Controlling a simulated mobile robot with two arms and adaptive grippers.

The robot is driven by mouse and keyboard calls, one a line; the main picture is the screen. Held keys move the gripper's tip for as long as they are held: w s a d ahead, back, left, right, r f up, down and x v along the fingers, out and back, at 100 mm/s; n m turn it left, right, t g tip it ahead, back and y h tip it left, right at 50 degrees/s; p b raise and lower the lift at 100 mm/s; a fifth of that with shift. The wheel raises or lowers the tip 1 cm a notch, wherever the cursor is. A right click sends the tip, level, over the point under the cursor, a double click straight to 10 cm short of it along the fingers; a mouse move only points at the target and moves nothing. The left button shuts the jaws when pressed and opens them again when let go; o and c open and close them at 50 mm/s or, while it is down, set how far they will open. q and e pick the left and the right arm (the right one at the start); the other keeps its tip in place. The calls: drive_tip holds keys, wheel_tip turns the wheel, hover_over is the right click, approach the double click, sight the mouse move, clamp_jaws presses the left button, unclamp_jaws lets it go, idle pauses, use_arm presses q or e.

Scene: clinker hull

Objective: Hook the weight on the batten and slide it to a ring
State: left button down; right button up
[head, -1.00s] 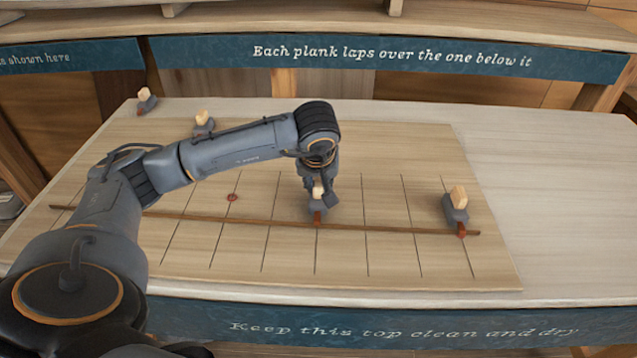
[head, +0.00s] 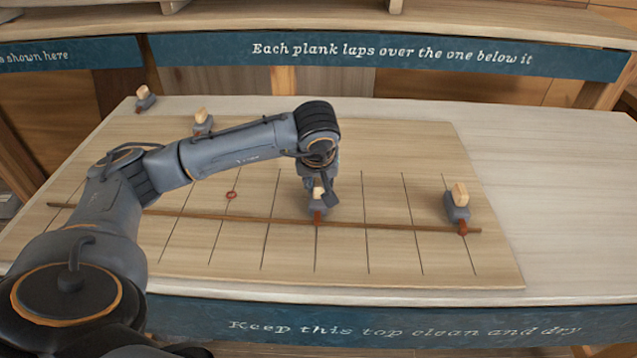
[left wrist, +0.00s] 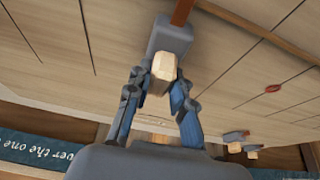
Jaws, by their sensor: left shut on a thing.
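My left gripper (head: 319,188) is shut on the pale wooden grip (left wrist: 163,68) of a grey weight (left wrist: 170,38), one finger on each side. In the head view this weight (head: 316,204) is at the middle of the thin brown batten (head: 400,227), and its reddish hook (head: 317,219) meets the batten; whether it is fully hooked I cannot tell. A small red ring (head: 231,195) lies on the board left of the gripper; a red mark, apparently this ring, also shows in the left wrist view (left wrist: 273,88). My right gripper is in neither view.
A second weight (head: 457,211) stands at the batten's right end, its reddish hook by the batten. Two more weights (head: 146,101) (head: 203,125) stand at the back left. The lined board (head: 400,274) lies on a pale table (head: 560,190), bare at the right.

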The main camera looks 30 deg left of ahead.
use_arm(q)
drive_tip(key=shift+w+r, duration=0.1)
drive_tip(key=shift+w+a+b, duration=0.3)
drive_tip(key=shift+w+a, duration=0.2)
drive_tip(key=shift+w, duration=0.25)
drive_tip(key=shift+w+a+b, duration=0.25)
drive_tip(key=shift+w+a, duration=0.2)
drive_tip(key=shift+w, duration=0.3)
drive_tip(key=shift+w+a+b, duration=0.15)
drive_tip(key=shift+w+a, duration=0.35)
drive_tip(key=shift+w, duration=0.35)
drive_tip(key=shift+w+a+b, duration=0.15)
drive_tip(key=shift+w+a, duration=0.35)
drive_tip(key=shift+w, duration=0.3)
drive_tip(key=c, duration=1.1)
unclamp_jaws()
drive_tip(key=shift+s, duration=0.1)
drive_tip(key=shift+f, duration=0.3)
drive_tip(key=v, duration=1.2)
drive_tip(key=shift+r, duration=0.15)
